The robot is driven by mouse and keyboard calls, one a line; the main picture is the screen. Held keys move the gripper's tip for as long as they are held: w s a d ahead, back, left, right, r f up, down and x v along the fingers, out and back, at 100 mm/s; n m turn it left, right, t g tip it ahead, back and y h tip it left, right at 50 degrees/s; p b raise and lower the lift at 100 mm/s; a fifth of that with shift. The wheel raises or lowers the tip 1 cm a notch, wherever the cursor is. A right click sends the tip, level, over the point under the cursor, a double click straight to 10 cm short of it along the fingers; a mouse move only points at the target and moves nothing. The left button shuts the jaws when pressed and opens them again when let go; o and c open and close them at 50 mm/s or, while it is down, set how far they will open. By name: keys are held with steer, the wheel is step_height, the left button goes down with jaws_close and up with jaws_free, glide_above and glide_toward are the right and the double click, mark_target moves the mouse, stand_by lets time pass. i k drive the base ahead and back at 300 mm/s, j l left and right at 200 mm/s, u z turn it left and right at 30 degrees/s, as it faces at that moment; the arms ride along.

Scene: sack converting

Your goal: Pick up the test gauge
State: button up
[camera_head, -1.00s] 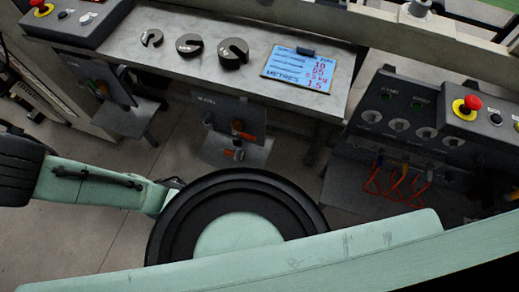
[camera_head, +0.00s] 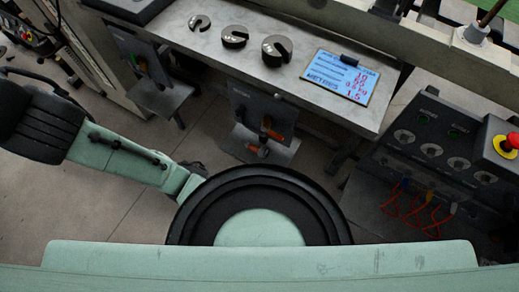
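I cannot tell for certain which thing is the test gauge. Three dark slotted round pieces, left (camera_head: 199,22), middle (camera_head: 234,37) and right (camera_head: 277,49), stand in a row on the grey metal bench (camera_head: 190,50). An orange-handled item (camera_head: 271,133) is at the dark bracket with a small shelf below the bench front; its shape is too small to make out. My gripper is not in view; only mint-green and black parts of my own body show at the left and bottom.
A display card (camera_head: 341,77) with red figures lies at the bench's right end. A dark control panel (camera_head: 428,145) with several knobs, a red button (camera_head: 509,142) and hanging red leads stands at the right. Another bracket with a shelf (camera_head: 165,98) is at the left. Bare floor (camera_head: 75,215) shows at lower left.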

mark_target(263, 151)
steer(key=z, duration=1.05)
steer(key=j+z, duration=0.25)
steer(key=z, duration=0.2)
steer(key=k+j+z, duration=0.15)
steer(key=z, duration=0.25)
steer(key=k+j+z, duration=0.15)
steer(key=z, duration=0.3)
steer(key=k+j+z, duration=0.55)
steer(key=k+z, duration=0.25)
steer(key=k+j, duration=0.25)
steer(key=k, duration=0.2)
steer(key=k+j+z, duration=0.1)
steer(key=k, duration=0.35)
steer(key=k+j, duration=0.1)
steer(key=j, duration=0.5)
